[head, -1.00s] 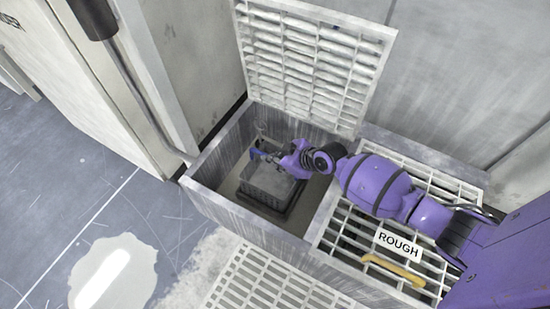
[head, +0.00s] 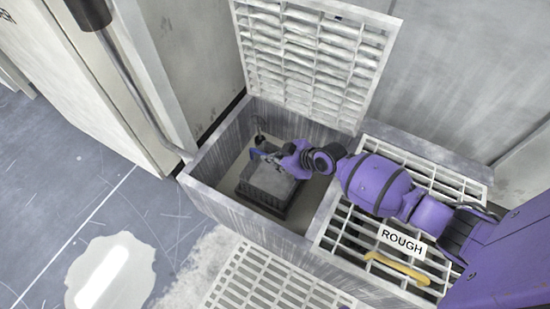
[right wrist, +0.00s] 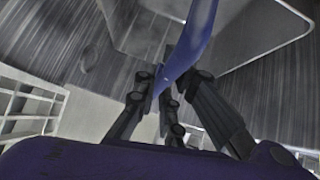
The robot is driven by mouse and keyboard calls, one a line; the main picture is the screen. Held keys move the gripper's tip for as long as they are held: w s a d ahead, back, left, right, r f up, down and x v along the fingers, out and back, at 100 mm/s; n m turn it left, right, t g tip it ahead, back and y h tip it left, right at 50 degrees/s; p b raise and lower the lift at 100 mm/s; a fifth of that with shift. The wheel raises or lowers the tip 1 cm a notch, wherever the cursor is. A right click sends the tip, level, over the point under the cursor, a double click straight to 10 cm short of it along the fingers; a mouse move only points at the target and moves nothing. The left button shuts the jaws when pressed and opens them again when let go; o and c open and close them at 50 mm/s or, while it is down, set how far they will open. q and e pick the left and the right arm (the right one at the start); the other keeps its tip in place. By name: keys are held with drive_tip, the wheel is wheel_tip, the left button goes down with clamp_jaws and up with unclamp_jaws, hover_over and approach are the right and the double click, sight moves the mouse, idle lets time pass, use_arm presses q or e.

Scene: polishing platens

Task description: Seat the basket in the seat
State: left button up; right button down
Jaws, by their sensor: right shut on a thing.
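The basket (head: 268,186) is a dark grey box inside the open left pit, low near its floor, with a blue handle (head: 258,153) at its far side. The handle also shows as a curved blue bar in the right wrist view (right wrist: 190,50). My right gripper (head: 268,156) reaches in from the right and is shut on the handle; its dark fingers are around the bar in the right wrist view (right wrist: 172,100). The seat appears as a dark edge (head: 272,210) under the basket; how the basket rests in it cannot be made out. My left gripper is not in view.
The pit wall (head: 240,216) surrounds the basket. A raised white grate lid (head: 310,60) stands behind it. A closed grate with a ROUGH label (head: 402,241) and yellow handle (head: 397,268) lies to the right. A floor puddle (head: 112,272) is at lower left.

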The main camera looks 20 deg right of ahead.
drive_tip(key=shift+f+b, duration=0.65)
drive_tip(key=shift+f, duration=0.2)
drive_tip(key=c, duration=1.7)
unclamp_jaws()
drive_tip(key=v, duration=1.2)
